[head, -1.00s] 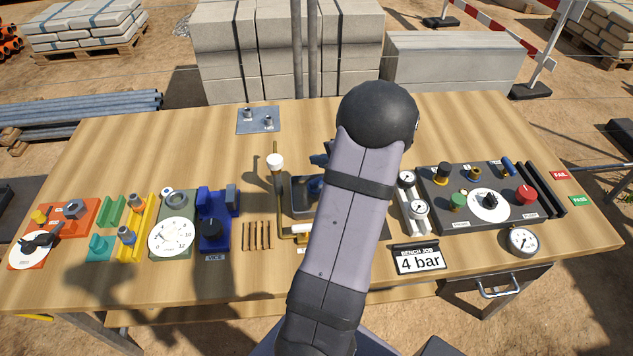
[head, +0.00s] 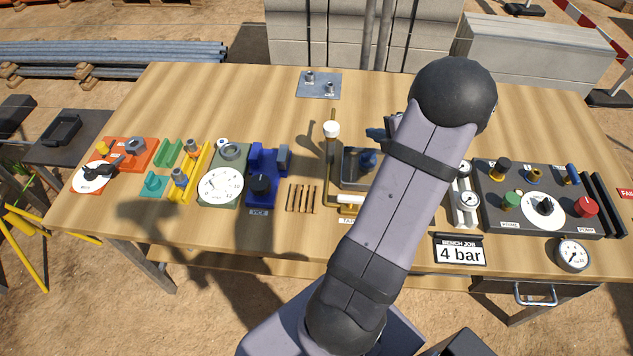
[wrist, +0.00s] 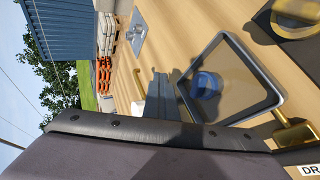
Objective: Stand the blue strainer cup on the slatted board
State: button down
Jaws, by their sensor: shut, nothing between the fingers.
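The blue strainer cup (head: 367,160) sits in a grey rectangular tray (head: 346,172) in the middle of the bench, partly beside my arm in the head view. In the wrist view the cup (wrist: 207,84) shows inside the tray. The slatted board (head: 301,198), with several narrow brown slats, lies left of the tray, with nothing standing on it. My gripper (head: 376,134) is shut and empty. It shows just behind the cup in the head view, mostly hidden by my arm; its fingers (wrist: 168,92) also show in the wrist view. Its height above the bench is hard to tell.
A brass pipe with a white knob (head: 331,130) stands at the tray's left edge. A blue vise (head: 262,178) is left of the slats. Gauges (head: 467,199) and a dark control panel (head: 535,200) are to the right. The back-left bench top is clear.

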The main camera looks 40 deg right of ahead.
jog(key=w+a+r+n+y+p, duration=0.2)
jog(key=a+r, duration=0.3)
jog(key=a, duration=0.5)
jog(key=w+a+r+n+y+p, duration=0.1)
jog(key=a+r+n+y+p, duration=0.3)
jog(key=a, duration=0.6)
jog(key=shift+w+a+r, duration=0.35)
jog(key=shift+a+r, duration=0.05)
jog(key=shift+r, duration=0.3)
jog(key=s+a+r+n+g+y, duration=0.1)
jog(key=s+a+r+n+y, duration=0.15)
jog(key=a, duration=0.45)
jog(key=s+a+r+n+g+y+b, duration=0.1)
jog(key=s+a+r+n, duration=0.1)
jog(key=s+a+r, duration=0.3)
jog(key=a+r+n+g+y, duration=0.1)
jog(key=a+r+n+y, duration=0.1)
jog(key=a, duration=0.6)
notch_tip(320, 180, down, 4)
jog(key=b, duration=0.4)
jog(key=shift+s+f, duration=0.1)
